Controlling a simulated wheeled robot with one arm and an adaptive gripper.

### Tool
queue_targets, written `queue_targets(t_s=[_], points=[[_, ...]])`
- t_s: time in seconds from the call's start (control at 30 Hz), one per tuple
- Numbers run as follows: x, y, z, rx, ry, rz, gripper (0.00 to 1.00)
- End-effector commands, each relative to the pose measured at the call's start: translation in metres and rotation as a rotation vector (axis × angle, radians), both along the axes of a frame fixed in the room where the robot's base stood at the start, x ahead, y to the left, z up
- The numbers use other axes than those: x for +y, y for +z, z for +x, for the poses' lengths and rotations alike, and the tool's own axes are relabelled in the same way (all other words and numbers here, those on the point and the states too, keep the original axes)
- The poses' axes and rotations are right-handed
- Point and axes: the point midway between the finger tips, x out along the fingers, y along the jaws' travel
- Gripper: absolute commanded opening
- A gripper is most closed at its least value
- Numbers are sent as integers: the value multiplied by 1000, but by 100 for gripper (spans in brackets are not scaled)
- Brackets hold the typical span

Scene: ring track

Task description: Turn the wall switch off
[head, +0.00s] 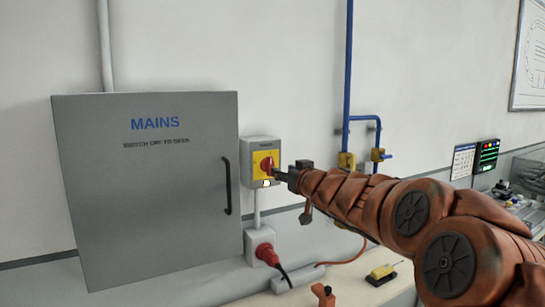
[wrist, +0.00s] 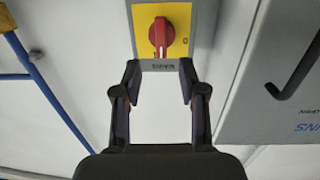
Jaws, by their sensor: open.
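The wall switch is a red rotary knob (head: 267,165) on a yellow plate (head: 256,160), set in a grey box on the wall. The wrist view is upside down and shows the knob (wrist: 162,36) with its handle standing roughly vertical. A small mark like a 0 is on the plate to its right there. My gripper (head: 280,173) is right in front of the switch, at the knob's right in the head view. In the wrist view my gripper (wrist: 159,70) is open and empty, its fingers spread, with the knob just beyond the tips. I see no contact.
A grey MAINS cabinet (head: 150,215) with a black handle (head: 227,187) stands left of the switch. A red plug (head: 266,254) sits in a socket below. Blue pipes (head: 348,70) with valves run to the right. A bench holds a yellow tool (head: 383,272).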

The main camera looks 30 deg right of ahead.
Motion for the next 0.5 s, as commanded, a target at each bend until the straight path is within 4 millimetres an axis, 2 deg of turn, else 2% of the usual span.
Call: queue_targets(t_s=[0.1,0.27,0.5], points=[[-6,13,0,-42,43,-4,42],[-5,17,3,-61,72,-5,42],[-7,18,27,-62,73,-7,42]])
